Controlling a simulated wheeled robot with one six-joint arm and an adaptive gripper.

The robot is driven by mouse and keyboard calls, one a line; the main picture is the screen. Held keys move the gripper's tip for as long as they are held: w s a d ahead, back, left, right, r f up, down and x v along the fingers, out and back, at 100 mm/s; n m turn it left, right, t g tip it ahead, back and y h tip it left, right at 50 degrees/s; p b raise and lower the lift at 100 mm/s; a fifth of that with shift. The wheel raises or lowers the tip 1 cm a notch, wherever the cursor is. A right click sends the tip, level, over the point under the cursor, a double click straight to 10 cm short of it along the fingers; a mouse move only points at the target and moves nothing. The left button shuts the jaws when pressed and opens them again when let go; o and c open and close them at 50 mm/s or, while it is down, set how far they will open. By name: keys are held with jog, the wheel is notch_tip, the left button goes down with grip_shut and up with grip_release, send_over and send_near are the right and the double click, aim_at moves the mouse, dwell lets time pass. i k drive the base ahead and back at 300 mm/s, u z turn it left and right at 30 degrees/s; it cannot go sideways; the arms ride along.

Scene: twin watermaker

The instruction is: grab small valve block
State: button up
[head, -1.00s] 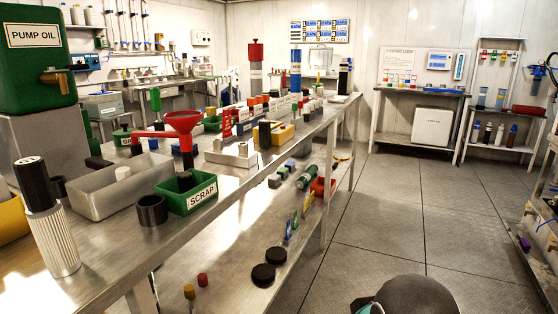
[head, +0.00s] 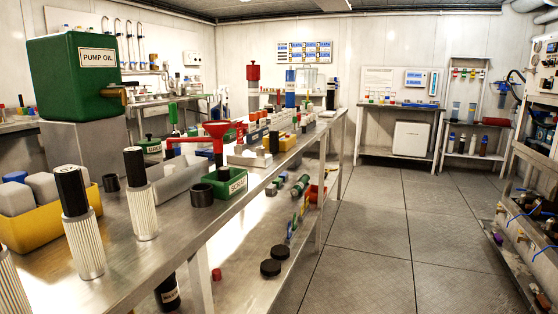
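I cannot tell for sure which thing is the small valve block. A silver block with short upright posts (head: 250,159) sits on the long metal bench (head: 170,238), beyond the green scrap bin (head: 226,183), and may be it. My gripper is not in view.
A green pump oil tank (head: 75,75) stands at the left. Black-capped filter cartridges (head: 80,235) and a yellow bin (head: 38,243) fill the near bench. The tiled floor (head: 375,240) right of the bench is clear. Pipework (head: 525,225) stands at far right.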

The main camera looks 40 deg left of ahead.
aim_at(259, 159)
jog(key=z, duration=0.15)
jog(key=i, duration=1.05)
jog(key=u, duration=0.6)
jog(key=i, duration=0.85)
jog(key=u, duration=0.95)
